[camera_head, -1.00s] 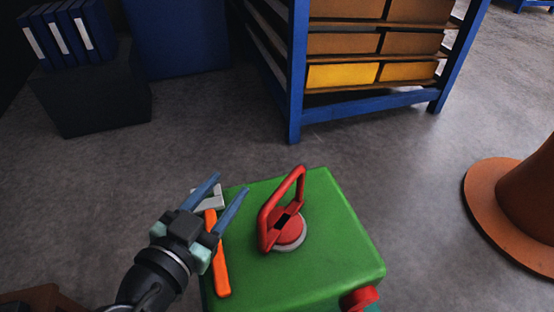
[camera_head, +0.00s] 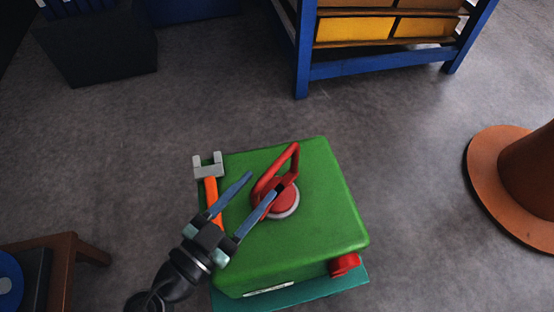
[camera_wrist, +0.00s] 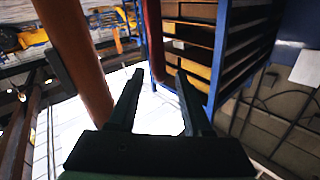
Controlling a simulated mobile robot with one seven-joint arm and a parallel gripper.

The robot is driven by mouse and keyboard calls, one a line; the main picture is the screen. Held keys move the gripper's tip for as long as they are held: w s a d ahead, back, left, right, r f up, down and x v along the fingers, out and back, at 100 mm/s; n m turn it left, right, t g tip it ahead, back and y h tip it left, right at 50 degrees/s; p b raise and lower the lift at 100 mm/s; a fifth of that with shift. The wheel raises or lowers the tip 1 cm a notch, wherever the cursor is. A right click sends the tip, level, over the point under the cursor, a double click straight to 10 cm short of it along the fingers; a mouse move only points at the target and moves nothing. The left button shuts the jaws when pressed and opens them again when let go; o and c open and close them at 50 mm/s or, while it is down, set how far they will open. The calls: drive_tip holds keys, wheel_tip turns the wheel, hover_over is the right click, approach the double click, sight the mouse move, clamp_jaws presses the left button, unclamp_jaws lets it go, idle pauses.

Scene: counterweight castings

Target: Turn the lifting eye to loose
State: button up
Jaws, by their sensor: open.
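The red lifting eye (camera_head: 292,160) stands on top of the green casting (camera_head: 320,230), its loop handle tilted above a round red base with a pale ring. My gripper (camera_head: 262,183) is open, with its two blue-grey fingers pointing up and right at the handle's left side. The right fingertip overlaps the eye's lower part in the head view; I cannot tell whether it touches. In the wrist view my open fingers (camera_wrist: 158,78) have nothing clearly between their tips. A dark red bar there (camera_wrist: 153,40) may be the handle.
An orange-handled tool with a grey forked head (camera_head: 208,168) lies along the casting's left edge, partly behind my gripper. A red knob (camera_head: 345,264) sticks out of the casting's front side. A blue shelf rack (camera_head: 302,60) stands behind; floor between is clear. An orange-brown flanged object (camera_head: 490,185) stands right.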

sight(294, 145)
drive_tip(key=x, duration=0.7)
clamp_jaws()
drive_tip(key=shift+a, duration=0.1)
idle(1.2)
